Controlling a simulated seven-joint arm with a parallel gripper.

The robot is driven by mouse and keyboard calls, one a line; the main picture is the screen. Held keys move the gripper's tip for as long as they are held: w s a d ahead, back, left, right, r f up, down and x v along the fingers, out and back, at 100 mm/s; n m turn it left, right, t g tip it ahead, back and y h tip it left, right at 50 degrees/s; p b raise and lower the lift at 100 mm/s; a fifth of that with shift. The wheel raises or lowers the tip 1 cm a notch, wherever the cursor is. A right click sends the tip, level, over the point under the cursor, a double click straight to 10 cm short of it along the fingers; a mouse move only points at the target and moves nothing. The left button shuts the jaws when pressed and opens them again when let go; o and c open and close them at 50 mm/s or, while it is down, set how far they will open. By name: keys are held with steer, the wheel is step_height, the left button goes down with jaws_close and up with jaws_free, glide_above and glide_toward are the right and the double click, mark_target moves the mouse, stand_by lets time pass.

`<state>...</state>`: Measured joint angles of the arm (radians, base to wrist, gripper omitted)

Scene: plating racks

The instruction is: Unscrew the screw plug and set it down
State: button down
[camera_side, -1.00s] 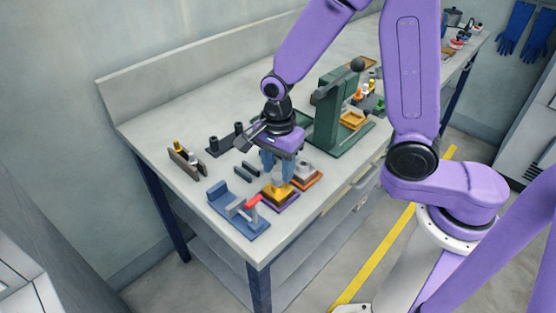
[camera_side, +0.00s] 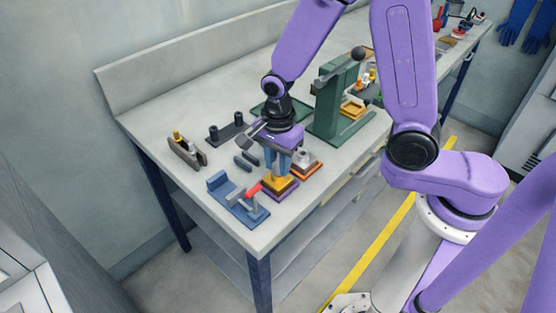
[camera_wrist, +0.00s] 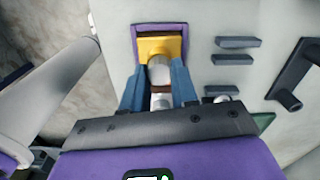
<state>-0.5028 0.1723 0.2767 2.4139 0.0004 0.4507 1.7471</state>
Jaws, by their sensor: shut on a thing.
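The screw plug (camera_wrist: 159,71) shows in the wrist view as a silver-grey round piece over a yellow block (camera_wrist: 153,47). The block sits on a purple base (camera_wrist: 183,27). My gripper (camera_wrist: 160,74) points down over the block, with its two blue fingers shut on the plug from either side. In the side view my gripper (camera_side: 277,168) stands right above the yellow block (camera_side: 277,183) near the bench's front edge. The plug is mostly hidden by the fingers there, so I cannot tell whether its thread is still in the block.
An orange-based fixture with a grey block (camera_side: 306,164) stands close beside the purple base. A blue fixture with a red handle (camera_side: 240,203) is on the other side. A green press (camera_side: 330,105) stands behind. Dark bars (camera_side: 246,161) lie nearby. Bare bench shows towards the back wall.

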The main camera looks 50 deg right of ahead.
steer(key=n, duration=0.9)
steer(key=shift+n, duration=0.5)
steer(key=n, duration=0.4)
steer(key=shift+n, duration=0.4)
steer(key=n, duration=0.3)
steer(key=shift+n, duration=0.3)
